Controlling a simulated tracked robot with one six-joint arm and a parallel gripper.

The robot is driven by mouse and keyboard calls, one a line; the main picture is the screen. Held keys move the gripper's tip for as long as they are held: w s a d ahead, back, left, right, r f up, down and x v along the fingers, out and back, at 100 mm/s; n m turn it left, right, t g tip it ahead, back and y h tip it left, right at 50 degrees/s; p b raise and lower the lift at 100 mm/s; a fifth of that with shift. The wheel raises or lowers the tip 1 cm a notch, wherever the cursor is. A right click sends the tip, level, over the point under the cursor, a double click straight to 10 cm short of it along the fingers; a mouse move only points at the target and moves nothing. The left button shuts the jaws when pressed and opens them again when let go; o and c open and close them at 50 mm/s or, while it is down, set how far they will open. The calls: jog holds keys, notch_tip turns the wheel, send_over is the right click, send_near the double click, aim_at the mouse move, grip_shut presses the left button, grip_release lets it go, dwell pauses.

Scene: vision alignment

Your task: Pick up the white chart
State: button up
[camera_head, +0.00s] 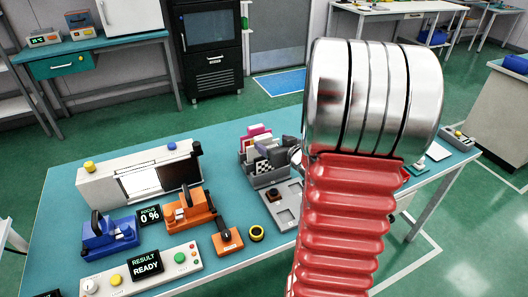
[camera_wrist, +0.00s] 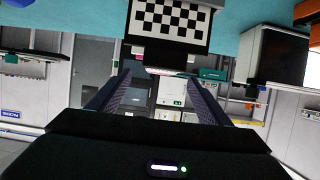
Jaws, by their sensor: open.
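A rack (camera_head: 268,180) on the teal table in the head view holds several upright cards. In the wrist view, a black-and-white checkered card (camera_wrist: 170,19) is at the top, beyond my gripper (camera_wrist: 160,78). The fingers are apart with nothing between them.
A white box with a lit panel (camera_head: 142,181), a blue device (camera_head: 109,236), an orange device (camera_head: 190,211) and a control panel (camera_head: 142,270) occupy the table's left side. A grey tray (camera_head: 287,207) lies before the rack. A yellow-black ring (camera_head: 256,233) is near the front edge.

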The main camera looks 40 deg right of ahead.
aim_at(265, 138)
jog(key=shift+w+f, duration=0.1)
jog(key=shift+w, duration=0.1)
jog(key=shift+x, duration=2.55)
jog(key=shift+w, duration=0.1)
jog(key=shift+c, duration=0.6)
jog(key=c, duration=1.4)
